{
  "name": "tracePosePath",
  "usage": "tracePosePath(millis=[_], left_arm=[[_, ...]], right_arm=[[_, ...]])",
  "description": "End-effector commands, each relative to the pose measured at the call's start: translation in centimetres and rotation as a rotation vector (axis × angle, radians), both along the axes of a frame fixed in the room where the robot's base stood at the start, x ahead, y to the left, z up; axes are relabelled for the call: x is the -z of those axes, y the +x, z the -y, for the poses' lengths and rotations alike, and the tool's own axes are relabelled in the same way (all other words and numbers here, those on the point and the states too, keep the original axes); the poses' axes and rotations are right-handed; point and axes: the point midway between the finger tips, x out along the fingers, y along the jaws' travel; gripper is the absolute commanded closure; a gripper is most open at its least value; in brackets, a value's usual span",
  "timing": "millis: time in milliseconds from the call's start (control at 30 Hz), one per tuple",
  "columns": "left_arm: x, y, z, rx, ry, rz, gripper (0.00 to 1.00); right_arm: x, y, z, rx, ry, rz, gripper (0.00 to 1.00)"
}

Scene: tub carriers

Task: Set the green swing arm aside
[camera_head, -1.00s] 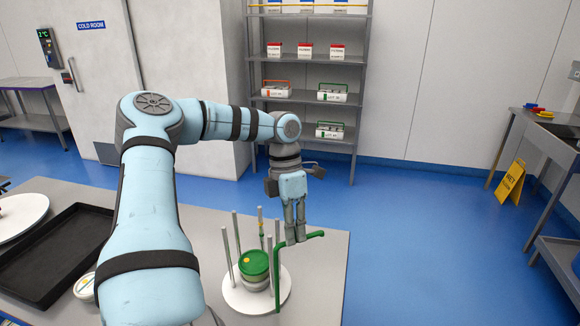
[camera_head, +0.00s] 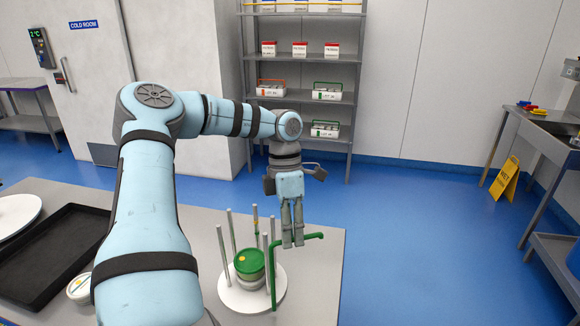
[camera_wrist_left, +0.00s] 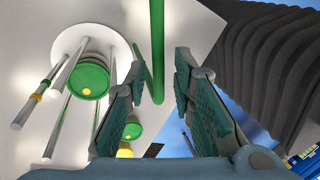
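The green swing arm (camera_head: 310,238) is a thin bent bar. It rises at the right edge of a round white carrier base (camera_head: 242,298) and its top reaches out to the right. My left gripper (camera_head: 292,244) points down at this top bar. In the left wrist view the green bar (camera_wrist_left: 157,45) runs between the two fingers (camera_wrist_left: 160,72), with a gap showing on each side. The carrier holds a stack of tubs with a green lid (camera_head: 250,262) on top, among several upright grey rods. My right gripper is in neither view.
A black tray (camera_head: 50,255) and a small lidded tub (camera_head: 80,288) lie on the grey table (camera_head: 325,280) to the left. Table to the right of the carrier is clear. Shelves (camera_head: 300,98) stand behind, and a yellow wet-floor sign (camera_head: 505,180) stands far right.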

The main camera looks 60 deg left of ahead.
Motion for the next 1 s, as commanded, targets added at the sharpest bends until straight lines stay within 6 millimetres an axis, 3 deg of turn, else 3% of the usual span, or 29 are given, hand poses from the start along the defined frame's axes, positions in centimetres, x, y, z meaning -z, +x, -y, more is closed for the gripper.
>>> tracePosePath(millis=[367, 800, 1000], left_arm=[[-0.7, 0.2, -0.3, -0.003, 0.006, 0.005, 0.70], [-10.6, 1.1, -2.8, -0.004, 0.006, 0.002, 0.70], [-11.7, 1.2, -3.0, 0.000, 0.002, 0.002, 0.70]], right_arm=[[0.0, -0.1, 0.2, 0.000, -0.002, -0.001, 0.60], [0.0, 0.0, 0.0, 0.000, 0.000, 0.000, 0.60], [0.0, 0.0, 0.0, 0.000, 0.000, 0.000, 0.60]])
